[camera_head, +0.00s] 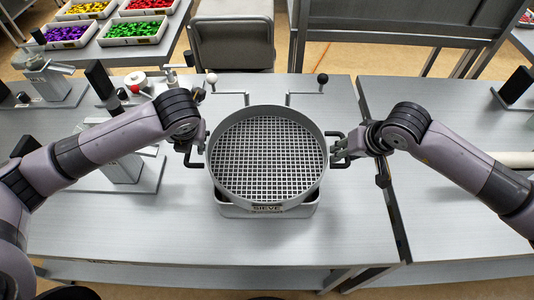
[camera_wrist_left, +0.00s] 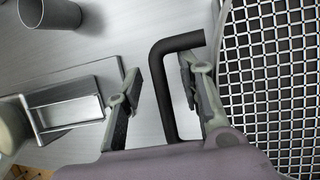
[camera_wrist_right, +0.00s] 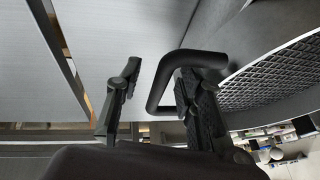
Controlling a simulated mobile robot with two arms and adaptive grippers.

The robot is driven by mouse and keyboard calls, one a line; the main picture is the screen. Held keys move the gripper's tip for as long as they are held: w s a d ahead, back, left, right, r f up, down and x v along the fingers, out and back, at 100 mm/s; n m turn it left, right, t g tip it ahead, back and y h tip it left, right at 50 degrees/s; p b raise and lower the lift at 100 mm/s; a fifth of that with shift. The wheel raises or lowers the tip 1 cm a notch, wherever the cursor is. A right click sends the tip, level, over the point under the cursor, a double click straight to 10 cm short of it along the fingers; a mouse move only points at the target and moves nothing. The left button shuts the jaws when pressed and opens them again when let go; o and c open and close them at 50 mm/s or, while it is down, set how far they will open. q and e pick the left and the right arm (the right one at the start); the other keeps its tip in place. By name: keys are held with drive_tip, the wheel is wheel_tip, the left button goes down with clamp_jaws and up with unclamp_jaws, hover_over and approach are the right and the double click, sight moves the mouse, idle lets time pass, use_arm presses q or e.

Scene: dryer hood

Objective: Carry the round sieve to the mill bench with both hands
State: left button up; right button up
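The round sieve (camera_head: 267,155), a grey ring with a square mesh, sits level on a white holder (camera_head: 265,209) labelled SIEVE on the bench. It has a black handle on each side. My left gripper (camera_head: 191,146) is at the left handle. In the left wrist view its fingers stand apart on both sides of that handle (camera_wrist_left: 167,95), with a gap to the outer finger. My right gripper (camera_head: 341,148) is at the right handle. In the right wrist view its fingers are spread, the handle (camera_wrist_right: 155,95) between them and close to the inner finger.
Two bent rods with a white knob (camera_head: 212,78) and a black knob (camera_head: 322,79) stand behind the sieve. Metal fixtures (camera_head: 122,168) stand to its left. A grey chair (camera_head: 233,35) is behind the bench. The bench front (camera_head: 265,245) is clear; a seam separates the right bench (camera_head: 440,220).

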use_arm(q)
clamp_jaws()
use_arm(e)
clamp_jaws()
use_arm(q)
drive_tip(key=shift+r, duration=0.15)
use_arm(e)
drive_tip(key=shift+r, duration=0.1)
idle(0.6)
